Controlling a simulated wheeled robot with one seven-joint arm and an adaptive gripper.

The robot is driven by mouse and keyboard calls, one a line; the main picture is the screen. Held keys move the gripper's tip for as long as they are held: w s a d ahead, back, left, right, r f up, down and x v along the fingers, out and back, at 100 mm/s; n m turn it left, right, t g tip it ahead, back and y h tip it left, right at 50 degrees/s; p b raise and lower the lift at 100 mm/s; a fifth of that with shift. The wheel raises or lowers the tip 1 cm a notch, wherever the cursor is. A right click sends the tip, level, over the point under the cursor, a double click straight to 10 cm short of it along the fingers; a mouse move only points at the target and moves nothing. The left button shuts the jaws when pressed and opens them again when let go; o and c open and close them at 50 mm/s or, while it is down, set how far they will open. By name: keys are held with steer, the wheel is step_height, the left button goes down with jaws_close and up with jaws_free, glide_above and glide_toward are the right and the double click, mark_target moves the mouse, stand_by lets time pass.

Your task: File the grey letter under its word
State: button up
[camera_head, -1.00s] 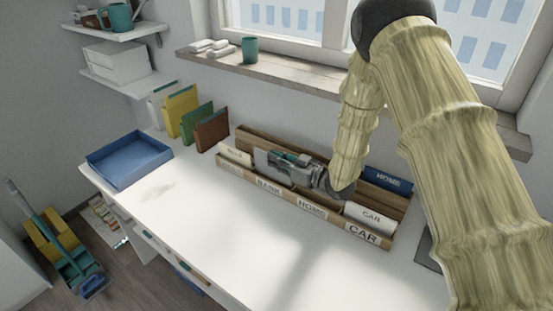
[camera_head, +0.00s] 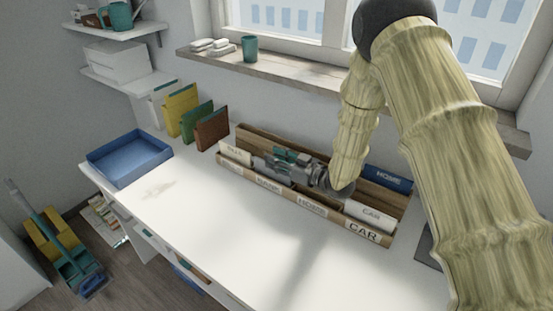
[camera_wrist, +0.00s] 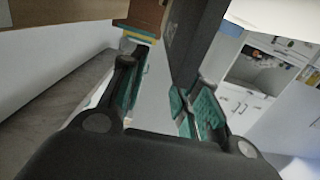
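My gripper (camera_head: 288,160) is over the wooden sorter (camera_head: 385,243), above the part behind the BANK label (camera_head: 268,184). Its teal-padded fingers stand apart in the wrist view (camera_wrist: 165,100). A dark grey flat piece, apparently the grey letter (camera_wrist: 192,45), stands between the fingers, nearer the right one. In the head view the gripper mostly hides the letter, and its word cannot be read. The sorter's front also bears HOME (camera_head: 311,204) and CAR (camera_head: 362,232) labels; the leftmost label is unclear.
A white CAR envelope (camera_head: 370,215), a blue HOME envelope (camera_head: 388,179) and a pale envelope (camera_head: 235,152) stand in the sorter. Yellow, green and brown folders (camera_head: 211,132) and a blue tray (camera_head: 130,160) are to the left. The desk front (camera_head: 230,220) is clear.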

steer(key=shift+s+f, duration=0.3)
steer(key=shift+f, duration=0.35)
steer(key=shift+w+r, duration=0.15)
steer(key=shift+r, duration=0.3)
step_height(320, 180, up, 10)
steer(key=shift+w+r, duration=0.15)
